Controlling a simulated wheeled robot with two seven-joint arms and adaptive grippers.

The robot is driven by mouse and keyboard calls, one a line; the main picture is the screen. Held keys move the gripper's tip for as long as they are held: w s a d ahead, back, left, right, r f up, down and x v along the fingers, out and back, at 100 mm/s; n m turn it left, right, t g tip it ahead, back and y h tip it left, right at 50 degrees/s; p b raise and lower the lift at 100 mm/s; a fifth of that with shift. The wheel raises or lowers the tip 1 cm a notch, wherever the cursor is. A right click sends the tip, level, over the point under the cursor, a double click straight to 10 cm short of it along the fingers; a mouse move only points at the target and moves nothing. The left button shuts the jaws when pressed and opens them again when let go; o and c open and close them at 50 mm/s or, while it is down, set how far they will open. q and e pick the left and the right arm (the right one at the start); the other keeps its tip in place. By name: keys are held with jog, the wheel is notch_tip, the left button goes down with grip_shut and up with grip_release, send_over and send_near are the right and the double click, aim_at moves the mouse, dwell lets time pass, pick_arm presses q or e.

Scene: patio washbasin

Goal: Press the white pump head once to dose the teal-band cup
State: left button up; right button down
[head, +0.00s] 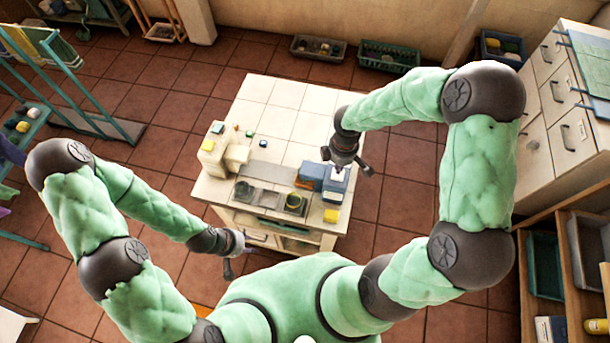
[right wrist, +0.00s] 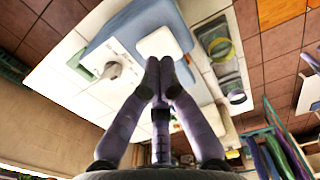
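A blue dispenser block (head: 311,176) stands at the front right of the tiled counter (head: 282,124). It also shows in the right wrist view (right wrist: 112,32). A white, rounded-square pump head (right wrist: 165,41) lies just beyond my right fingertips in that view; I cannot tell whether they touch. My right gripper (right wrist: 158,64) has its fingertips together with nothing visible between them. In the head view it (head: 342,172) hangs over the dispenser. A cup with a greenish band (right wrist: 220,46) stands beside the dispenser; its exact band colour is unclear. My left gripper (head: 238,266) is low at the counter's front left, empty.
A grey recessed tray (head: 262,197) lies at the counter's front, left of the dispenser. A yellow block (head: 331,216) sits at the front right corner. A cream block unit (head: 213,152) stands at the left. The back of the counter is clear.

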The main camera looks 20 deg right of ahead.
jog(key=shift+f, duration=0.15)
jog(key=shift+f+b, duration=1.45)
jog(key=shift+f, duration=0.1)
jog(key=shift+r, duration=0.15)
jog(key=shift+r+p, duration=1.35)
jog(key=shift+r, duration=0.2)
notch_tip(320, 180, up, 6)
jog(key=p, duration=0.4)
jog(key=shift+p, duration=0.35)
